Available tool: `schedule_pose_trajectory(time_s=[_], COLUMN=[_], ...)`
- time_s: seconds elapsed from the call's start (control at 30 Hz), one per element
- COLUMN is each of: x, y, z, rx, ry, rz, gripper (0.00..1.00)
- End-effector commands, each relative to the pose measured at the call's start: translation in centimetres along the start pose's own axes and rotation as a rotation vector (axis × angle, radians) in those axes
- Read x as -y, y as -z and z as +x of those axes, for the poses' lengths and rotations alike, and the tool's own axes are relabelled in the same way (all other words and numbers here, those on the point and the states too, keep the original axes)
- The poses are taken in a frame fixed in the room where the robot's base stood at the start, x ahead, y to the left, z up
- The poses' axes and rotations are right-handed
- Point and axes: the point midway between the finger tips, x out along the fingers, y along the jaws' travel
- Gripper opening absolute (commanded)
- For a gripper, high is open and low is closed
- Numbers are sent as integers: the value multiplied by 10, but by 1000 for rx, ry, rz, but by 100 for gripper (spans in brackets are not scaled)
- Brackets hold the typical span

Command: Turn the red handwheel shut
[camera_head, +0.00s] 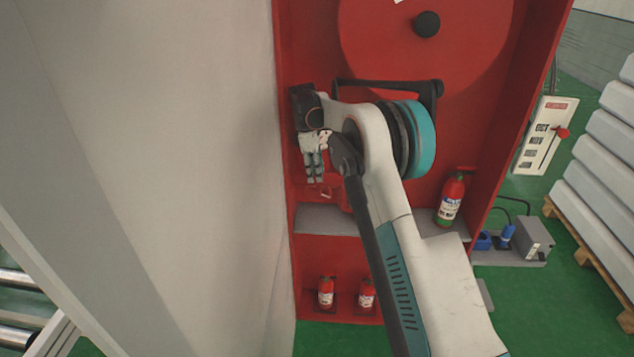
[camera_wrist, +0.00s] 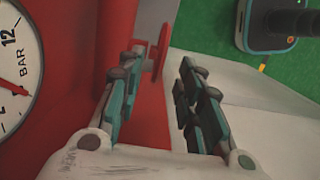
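The red handwheel (camera_wrist: 161,50) shows edge-on in the wrist view, beyond my left finger and partly hidden by it. In the head view a small bit of red (camera_head: 326,193) below my fingertips may be the same wheel. My gripper (camera_wrist: 163,62) is open, its two teal-padded fingers apart with nothing held between them. In the head view my gripper (camera_head: 315,178) points down inside the red cabinet, close to its left wall. I cannot tell whether a finger touches the wheel.
A pressure gauge (camera_wrist: 14,62) is at the wrist view's left edge. The red cabinet (camera_head: 485,130) has a grey shelf (camera_head: 415,244) bearing a fire extinguisher (camera_head: 451,199). Two more extinguishers stand below. A pale wall (camera_head: 200,150) is close on the left.

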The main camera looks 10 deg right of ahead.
Motion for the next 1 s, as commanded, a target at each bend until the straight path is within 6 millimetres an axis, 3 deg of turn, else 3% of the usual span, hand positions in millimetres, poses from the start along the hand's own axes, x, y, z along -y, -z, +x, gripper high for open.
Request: schedule_pose_trajectory(time_s=[0.1, 0.3, 0.83, 1.0], x=[0, 0, 1, 11], y=[0, 0, -1, -7], z=[-24, -49, -59, -75], rx=[0, 0, -1, -15], ry=[0, 0, -2, -24], rz=[0, 0, 5, 51], gripper=[33, 33, 33, 33])
